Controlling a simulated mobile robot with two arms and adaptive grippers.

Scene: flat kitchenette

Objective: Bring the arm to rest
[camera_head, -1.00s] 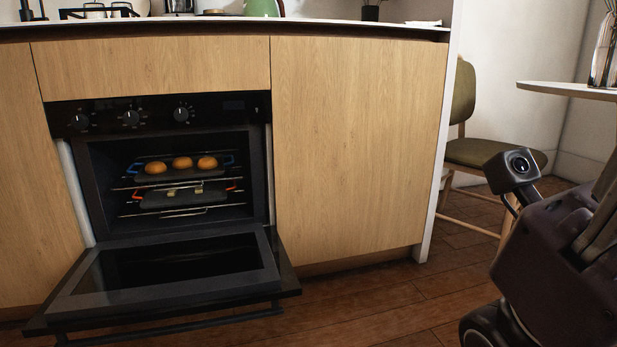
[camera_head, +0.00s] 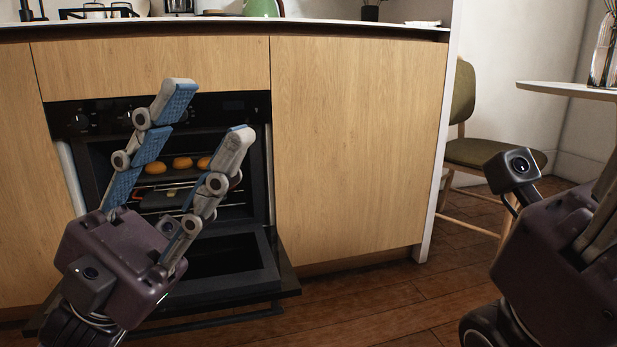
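My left gripper (camera_head: 207,107) is in front of the oven at the left of the view, fingers pointing up. Its two blue-padded fingers are spread apart with nothing between them. My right gripper's body (camera_head: 562,250) shows at the lower right; its fingertips are out of the picture, so I cannot tell whether it is open or shut.
The oven door (camera_head: 225,270) hangs open, low. Inside, a tray with round orange-brown buns (camera_head: 183,163) sits on a rack above a second tray (camera_head: 163,199), both partly hidden by my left gripper. A green chair (camera_head: 490,153) and a white table (camera_head: 565,90) stand right.

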